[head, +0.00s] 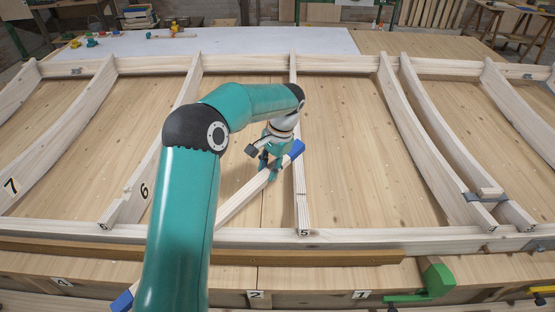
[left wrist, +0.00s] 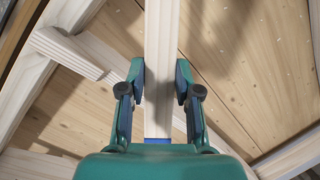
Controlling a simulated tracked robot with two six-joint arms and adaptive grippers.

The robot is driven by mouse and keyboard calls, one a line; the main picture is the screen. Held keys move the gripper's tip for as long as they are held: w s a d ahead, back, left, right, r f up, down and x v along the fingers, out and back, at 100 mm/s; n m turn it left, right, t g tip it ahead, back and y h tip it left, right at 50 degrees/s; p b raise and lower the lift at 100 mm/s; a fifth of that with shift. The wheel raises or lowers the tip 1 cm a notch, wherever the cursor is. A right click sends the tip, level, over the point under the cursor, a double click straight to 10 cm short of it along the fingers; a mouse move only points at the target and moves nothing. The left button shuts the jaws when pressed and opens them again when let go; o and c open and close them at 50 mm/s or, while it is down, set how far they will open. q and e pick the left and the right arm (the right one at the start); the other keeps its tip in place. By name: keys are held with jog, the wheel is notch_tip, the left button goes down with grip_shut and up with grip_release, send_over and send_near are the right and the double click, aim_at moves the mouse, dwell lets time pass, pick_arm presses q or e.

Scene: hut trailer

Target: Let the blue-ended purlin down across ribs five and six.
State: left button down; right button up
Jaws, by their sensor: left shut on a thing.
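The purlin (head: 238,200) is a pale timber bar with blue ends, lying diagonally in the head view. One blue end (head: 296,149) is over or beside rib five (head: 299,190); the other (head: 123,300) is at the lower left, partly behind my arm. Rib six (head: 165,140) stands to the left, partly hidden by my arm. My left gripper (head: 267,166) is shut on the purlin near its upper blue end. The left wrist view shows the purlin (left wrist: 162,50) between both fingers (left wrist: 160,80). Whether it touches the ribs is unclear. My right gripper is out of view.
A front rail (head: 370,236) and a back rail (head: 240,62) join the ribs over a wooden deck (head: 345,150). Rib seven (head: 35,140) is at far left. A green clamp (head: 436,280) sits on the front edge. A paired rib with a metal bracket (head: 486,198) stands at right.

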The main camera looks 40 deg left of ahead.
pick_arm(q)
jog(key=shift+f, duration=0.1)
jog(key=shift+s+a+f+b, duration=0.1)
jog(key=shift+f+b, duration=0.15)
jog(key=shift+b, duration=0.05)
jog(key=shift+b+x, duration=0.7)
jog(key=shift+x, duration=0.15)
jog(key=shift+w+b+x, duration=0.2)
jog(key=shift+b+x, duration=0.85)
jog(key=shift+x, duration=0.2)
jog(key=shift+w+d, duration=0.15)
jog(key=shift+d, duration=0.2)
